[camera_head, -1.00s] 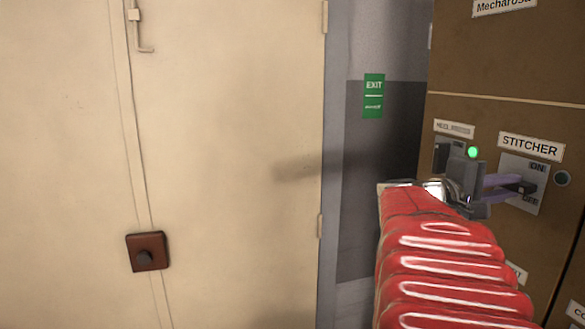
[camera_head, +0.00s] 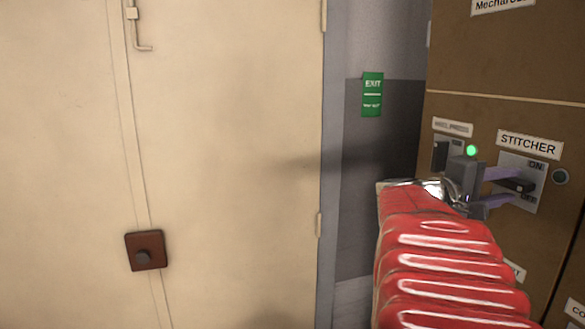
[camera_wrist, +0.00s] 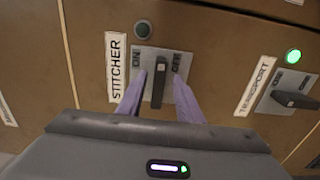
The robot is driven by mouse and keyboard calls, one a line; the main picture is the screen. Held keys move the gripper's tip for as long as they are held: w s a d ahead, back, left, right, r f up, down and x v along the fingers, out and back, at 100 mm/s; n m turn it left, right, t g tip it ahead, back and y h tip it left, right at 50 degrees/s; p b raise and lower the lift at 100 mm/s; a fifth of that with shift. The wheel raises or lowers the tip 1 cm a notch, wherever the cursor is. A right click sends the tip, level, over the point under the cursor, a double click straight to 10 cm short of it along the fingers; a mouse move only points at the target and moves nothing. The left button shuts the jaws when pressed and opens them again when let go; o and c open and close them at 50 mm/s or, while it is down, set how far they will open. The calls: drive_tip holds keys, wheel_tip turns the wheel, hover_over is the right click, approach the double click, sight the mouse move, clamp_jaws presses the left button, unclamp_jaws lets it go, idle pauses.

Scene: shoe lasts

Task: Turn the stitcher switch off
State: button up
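The stitcher switch is a black lever (camera_wrist: 161,80) on a pale plate (camera_wrist: 147,70) beside the STITCHER label (camera_wrist: 117,66). The plate reads ON on one side and OFF on the other in the wrist view. The lever stands between the words, seemingly nearer OFF; its exact setting is hard to tell. The round stitcher lamp (camera_wrist: 143,29) looks dark. My gripper (camera_wrist: 160,92) is open, with one purple finger on each side of the lever and gaps between. In the head view my gripper (camera_head: 507,190) reaches the plate (camera_head: 537,172) from the left.
A heel press switch (camera_head: 441,153) with a lit green lamp (camera_head: 471,151) is left of the stitcher switch. A transport switch (camera_wrist: 295,99) with a lit green lamp (camera_wrist: 293,56) is close by. A pale door (camera_head: 230,140) fills the left.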

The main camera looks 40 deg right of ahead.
drive_tip(key=v, duration=1.3)
drive_tip(key=shift+w+a, duration=0.2)
drive_tip(key=shift+a, duration=0.15)
idle(0.4)
drive_tip(key=w+a+f+n+t+y, duration=0.1)
drive_tip(key=w+a+f+t+y, duration=0.2)
drive_tip(key=f, duration=0.4)
drive_tip(key=w+a+f+t+y, duration=0.1)
drive_tip(key=a+f+y, duration=0.1)
drive_tip(key=a+f, duration=0.35)
drive_tip(key=w+a+f+n+t+y, duration=0.1)
drive_tip(key=w+a+f+t+y, duration=0.15)
drive_tip(key=f, duration=0.65)
drive_tip(key=w+a+f+n+t+y, duration=0.1)
drive_tip(key=w+a+f+t+y, duration=0.1)
drive_tip(key=a, duration=0.8)
drive_tip(key=w+a+f+n+t+y, duration=0.1)
drive_tip(key=a+y, duration=0.3)
drive_tip(key=a, duration=0.6)
drive_tip(key=w+a+f+t+y, duration=0.3)
drive_tip(key=a, duration=0.7)
drive_tip(key=shift+n, duration=0.4)
